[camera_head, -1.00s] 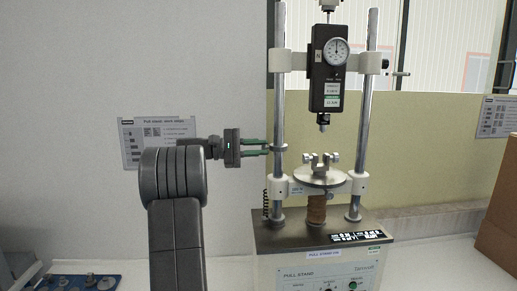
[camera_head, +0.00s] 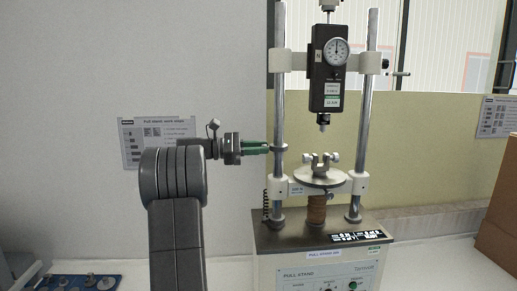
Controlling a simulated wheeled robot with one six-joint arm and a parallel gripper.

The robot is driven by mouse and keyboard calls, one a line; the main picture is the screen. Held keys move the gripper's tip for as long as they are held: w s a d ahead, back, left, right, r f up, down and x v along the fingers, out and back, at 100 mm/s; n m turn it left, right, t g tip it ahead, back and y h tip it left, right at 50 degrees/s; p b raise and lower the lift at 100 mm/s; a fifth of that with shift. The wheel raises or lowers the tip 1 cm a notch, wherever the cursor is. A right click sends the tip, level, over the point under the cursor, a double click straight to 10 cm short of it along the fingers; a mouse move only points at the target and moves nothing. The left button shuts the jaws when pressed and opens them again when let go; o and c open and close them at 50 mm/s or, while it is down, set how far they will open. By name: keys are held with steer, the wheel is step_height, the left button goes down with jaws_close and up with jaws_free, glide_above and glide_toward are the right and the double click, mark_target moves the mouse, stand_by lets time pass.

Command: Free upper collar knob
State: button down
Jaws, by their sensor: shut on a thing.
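The pull stand (camera_head: 310,240) stands on the bench with two upright steel columns. The upper collar (camera_head: 279,148) is a thin grey ring on the left column. Its knob is on the left side, largely hidden by the green fingertips. My gripper (camera_head: 266,147) reaches in from the left, level with the collar, and is shut on the knob. A lower collar (camera_head: 276,221) sits at the foot of the same column.
A black force gauge (camera_head: 326,75) hangs between the columns above a round plate (camera_head: 320,177) with a small clamp. A coiled black cord (camera_head: 265,203) hangs left of the left column. An instruction sheet (camera_head: 130,145) is on the wall. A brown box (camera_head: 498,215) stands at right.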

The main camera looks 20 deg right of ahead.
stand_by(0.4)
steer(key=c, duration=1.3)
jaws_free()
steer(key=b+v, duration=0.2)
steer(key=v, duration=1.1)
steer(key=shift+w+a, duration=0.15)
steer(key=shift+a, duration=0.25)
steer(key=p+x, duration=0.2)
steer(key=x, duration=1.1)
steer(key=shift+d, duration=0.4)
